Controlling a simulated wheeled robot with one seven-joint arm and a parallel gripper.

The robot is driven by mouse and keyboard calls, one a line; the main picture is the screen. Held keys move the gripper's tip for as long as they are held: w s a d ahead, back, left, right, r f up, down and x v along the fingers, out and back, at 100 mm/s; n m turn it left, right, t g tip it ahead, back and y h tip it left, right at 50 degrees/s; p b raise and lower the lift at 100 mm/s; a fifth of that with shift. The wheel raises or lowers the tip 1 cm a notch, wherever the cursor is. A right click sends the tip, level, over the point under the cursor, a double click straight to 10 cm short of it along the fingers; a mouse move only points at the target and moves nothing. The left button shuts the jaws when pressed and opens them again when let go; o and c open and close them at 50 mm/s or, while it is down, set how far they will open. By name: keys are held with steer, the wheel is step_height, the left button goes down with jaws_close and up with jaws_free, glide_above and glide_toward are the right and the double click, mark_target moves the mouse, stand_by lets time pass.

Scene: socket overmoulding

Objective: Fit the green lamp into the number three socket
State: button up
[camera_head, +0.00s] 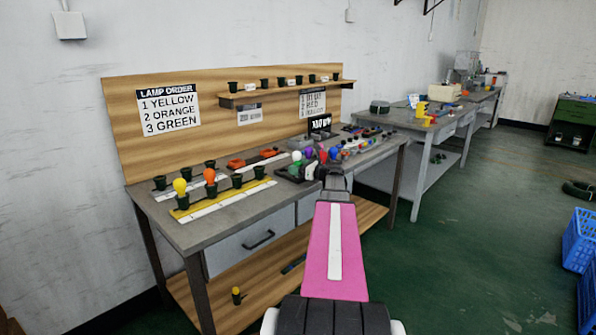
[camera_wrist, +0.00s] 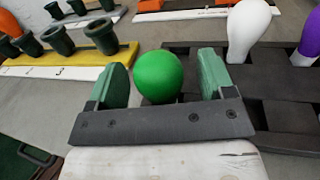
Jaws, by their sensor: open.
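The green lamp (camera_wrist: 158,74) stands between the two fingers of my gripper (camera_wrist: 165,82) in the wrist view. The fingers are open, one on each side of it, with a gap showing at the right. Its base is hidden behind the gripper. In the head view my gripper (camera_head: 311,172) is over the dark lamp rack. On the yellow-edged strip (camera_head: 222,203) at the left, a yellow lamp (camera_head: 180,187) sits in the first socket and an orange lamp (camera_head: 210,175) in the second. The third socket (camera_head: 237,181) is empty.
A white lamp (camera_wrist: 248,28) and a purple lamp (camera_wrist: 310,38) stand to the right of the green one. Behind the strip is another row of dark sockets (camera_head: 184,173). A lamp order sign (camera_head: 168,109) hangs on the backboard.

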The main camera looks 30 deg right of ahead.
steer(key=c, duration=1)
steer(key=shift+r, duration=0.1)
